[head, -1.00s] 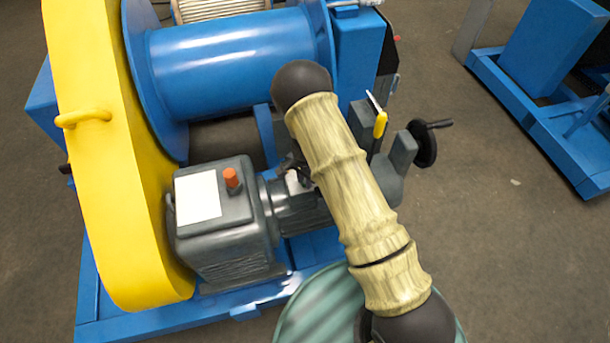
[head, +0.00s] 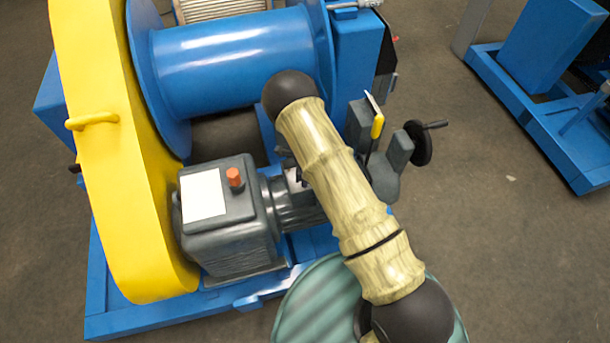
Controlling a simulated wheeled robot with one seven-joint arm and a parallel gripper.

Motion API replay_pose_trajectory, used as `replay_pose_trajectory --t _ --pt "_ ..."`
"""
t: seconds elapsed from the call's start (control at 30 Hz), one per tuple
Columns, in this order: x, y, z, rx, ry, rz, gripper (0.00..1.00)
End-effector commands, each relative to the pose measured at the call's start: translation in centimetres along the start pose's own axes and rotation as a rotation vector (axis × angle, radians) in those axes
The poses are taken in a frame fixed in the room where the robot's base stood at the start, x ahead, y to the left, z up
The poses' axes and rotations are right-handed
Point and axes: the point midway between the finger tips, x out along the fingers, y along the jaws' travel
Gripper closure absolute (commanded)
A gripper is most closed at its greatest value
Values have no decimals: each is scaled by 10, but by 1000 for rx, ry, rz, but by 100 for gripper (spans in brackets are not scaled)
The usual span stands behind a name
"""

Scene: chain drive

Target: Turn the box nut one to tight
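No part that I can clearly make out as box nut one shows in the head view. The machine here has a yellow chain guard (head: 110,170), a blue drum (head: 235,62) and a grey motor-like housing (head: 228,235) with an orange cap (head: 235,178). My arm, with pale ribbed links and dark round joints, crosses in front of the machine's right part. It hides what lies behind it. My gripper cannot be made out; small dark parts at the arm's left edge are too unclear to name.
A yellow-handled lever (head: 377,127) and a black handwheel (head: 418,143) stand just right of my arm. A metal threaded rod (head: 352,5) shows at the top edge. Another blue frame (head: 545,125) stands at the right, with bare floor (head: 500,240) before it.

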Motion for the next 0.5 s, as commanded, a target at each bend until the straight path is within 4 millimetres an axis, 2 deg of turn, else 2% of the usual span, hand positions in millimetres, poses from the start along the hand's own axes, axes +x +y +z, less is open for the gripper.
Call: replay_pose_trajectory --t 0.03,0.5 --pt "-4 -2 1 43 -2 -6 100" --pt "-4 -3 1 453 -3 -7 100"
